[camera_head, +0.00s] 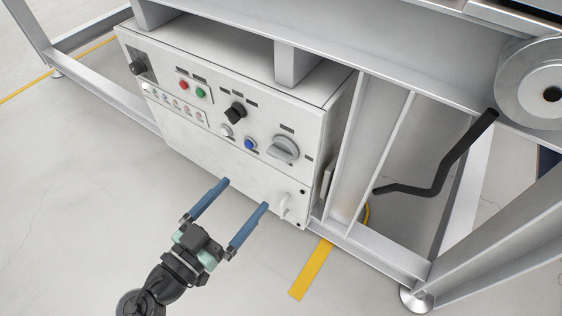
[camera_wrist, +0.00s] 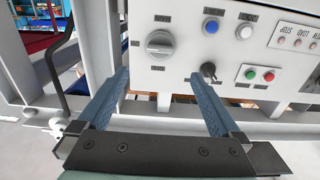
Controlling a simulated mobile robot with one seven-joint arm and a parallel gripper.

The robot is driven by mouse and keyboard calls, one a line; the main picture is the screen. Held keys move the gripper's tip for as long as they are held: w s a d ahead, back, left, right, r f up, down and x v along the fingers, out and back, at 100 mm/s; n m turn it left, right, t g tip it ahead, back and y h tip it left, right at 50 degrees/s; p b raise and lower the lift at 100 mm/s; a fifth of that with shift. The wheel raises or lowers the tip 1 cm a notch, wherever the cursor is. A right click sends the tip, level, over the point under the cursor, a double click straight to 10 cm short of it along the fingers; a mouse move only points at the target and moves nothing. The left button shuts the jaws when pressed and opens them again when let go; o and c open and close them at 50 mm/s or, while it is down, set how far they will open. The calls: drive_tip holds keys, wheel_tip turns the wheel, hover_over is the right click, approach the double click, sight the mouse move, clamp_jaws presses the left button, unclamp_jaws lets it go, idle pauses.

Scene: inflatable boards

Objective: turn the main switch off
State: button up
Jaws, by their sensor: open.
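A large grey rotary switch (camera_head: 285,149) with a raised grip bar is on the right part of a white control panel (camera_head: 180,130). My gripper (camera_head: 244,194) is open and empty in front of the panel, below and left of the switch in the head view. In the wrist view the switch lies just beyond the gap between my two blue fingers (camera_wrist: 160,76). Nothing touches the switch.
A black knob (camera_head: 235,113), a blue button (camera_head: 250,143) and a white button (camera_head: 226,130) sit near the switch. Red (camera_head: 184,84) and green (camera_head: 201,92) buttons are further left. A white handle (camera_head: 285,205) sticks out below. The floor before the panel is clear.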

sight(276, 157)
drive_tip(key=b+x, duration=0.4)
drive_tip(key=x, duration=0.6)
drive_tip(key=shift+w+d, duration=0.25)
drive_tip(key=shift+w, duration=0.05)
drive_tip(key=shift+w+d, duration=0.4)
drive_tip(key=shift+w, duration=0.15)
drive_tip(key=c, duration=1.4)
